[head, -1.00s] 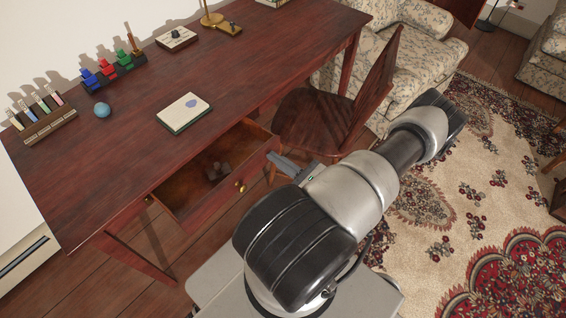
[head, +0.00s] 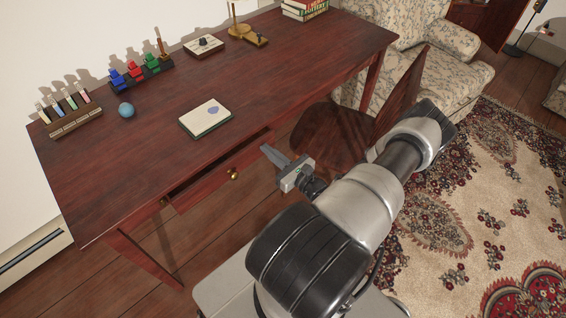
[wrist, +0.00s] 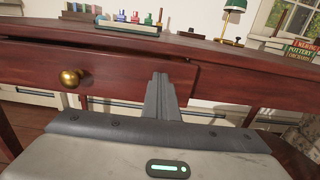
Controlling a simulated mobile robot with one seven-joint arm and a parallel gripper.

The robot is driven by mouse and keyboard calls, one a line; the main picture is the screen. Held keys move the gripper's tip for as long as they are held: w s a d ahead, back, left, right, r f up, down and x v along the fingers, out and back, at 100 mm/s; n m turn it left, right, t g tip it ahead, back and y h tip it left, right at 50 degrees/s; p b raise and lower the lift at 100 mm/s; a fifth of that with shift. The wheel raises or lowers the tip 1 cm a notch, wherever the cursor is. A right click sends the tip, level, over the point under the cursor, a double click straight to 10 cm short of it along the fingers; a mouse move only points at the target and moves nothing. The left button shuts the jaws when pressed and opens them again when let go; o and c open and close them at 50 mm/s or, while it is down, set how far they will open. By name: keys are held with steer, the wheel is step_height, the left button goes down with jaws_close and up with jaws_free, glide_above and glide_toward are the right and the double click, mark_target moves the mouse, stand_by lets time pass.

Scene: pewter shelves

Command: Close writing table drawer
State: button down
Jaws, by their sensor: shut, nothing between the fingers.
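The writing table (head: 130,172) is dark red wood. Its drawer (head: 205,188) stands out from the table front by a small gap, with its inside mostly hidden under the top. The drawer front carries a round brass knob (head: 233,174); the knob also shows at the left in the wrist view (wrist: 71,78). My gripper (head: 265,150) is shut and empty, its fingers pointing at the drawer front near its right end. In the wrist view the shut fingers (wrist: 160,80) overlap the right part of the drawer front (wrist: 120,72); I cannot tell whether they touch it.
On the table top are a notebook (head: 206,118), a blue ball (head: 126,110), a rack of tubes (head: 72,118) and colored bottles (head: 138,72). A wooden chair (head: 335,130) stands close to the right of my gripper. A floral armchair (head: 450,75) is behind it.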

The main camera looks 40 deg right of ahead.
mark_target(255, 140)
steer(key=w, duration=0.6)
steer(key=shift+w+a, duration=0.15)
steer(key=shift+w, duration=0.25)
steer(key=shift+w+r, duration=0.1)
steer(key=shift+w, duration=0.25)
